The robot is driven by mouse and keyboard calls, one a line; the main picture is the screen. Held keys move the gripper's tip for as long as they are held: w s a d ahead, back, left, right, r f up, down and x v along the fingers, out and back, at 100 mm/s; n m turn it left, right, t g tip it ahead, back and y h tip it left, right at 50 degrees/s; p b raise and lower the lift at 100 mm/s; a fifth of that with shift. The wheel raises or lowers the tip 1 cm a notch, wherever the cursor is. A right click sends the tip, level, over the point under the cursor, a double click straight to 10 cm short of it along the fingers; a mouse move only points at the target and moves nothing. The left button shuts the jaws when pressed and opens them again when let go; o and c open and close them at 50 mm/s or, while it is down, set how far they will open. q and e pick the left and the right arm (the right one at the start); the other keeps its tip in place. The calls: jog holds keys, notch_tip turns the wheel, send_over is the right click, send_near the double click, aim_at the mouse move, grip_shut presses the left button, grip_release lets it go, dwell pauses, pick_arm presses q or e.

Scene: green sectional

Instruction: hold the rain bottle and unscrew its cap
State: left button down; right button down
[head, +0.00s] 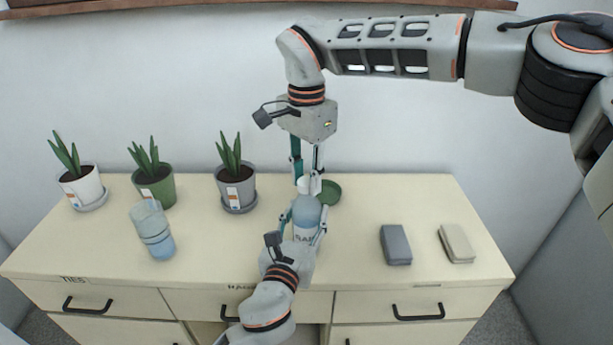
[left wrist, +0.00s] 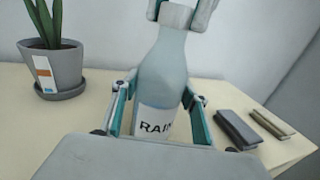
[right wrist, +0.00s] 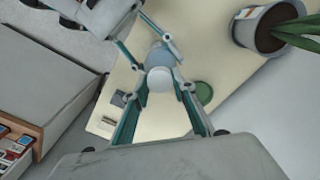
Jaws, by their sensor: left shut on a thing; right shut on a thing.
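The rain bottle (head: 307,211), pale blue with a RAIN label, stands upright near the middle of the dresser top; it also shows in the left wrist view (left wrist: 163,72). My left gripper (head: 305,224) is shut around the bottle's body from the front, with fingers on both sides. The white cap (right wrist: 160,78) is on top of the bottle in the right wrist view. My right gripper (head: 307,180) points straight down from above and is shut on the cap. I cannot tell how loose the cap is.
A green saucer (head: 328,192) lies close behind the bottle. Potted plants in white (head: 82,188), green (head: 155,190) and grey (head: 236,190) pots stand at the left, with a blue tumbler (head: 153,232). A grey block (head: 396,245) and beige block (head: 457,244) lie right.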

aim_at(306, 181)
jog(key=shift+r, duration=0.45)
jog(key=shift+r, duration=0.65)
dwell(0.3)
jog(key=shift+r, duration=2)
pick_arm(q)
jog(key=c, duration=1)
grip_release()
jog(key=shift+c, duration=0.2)
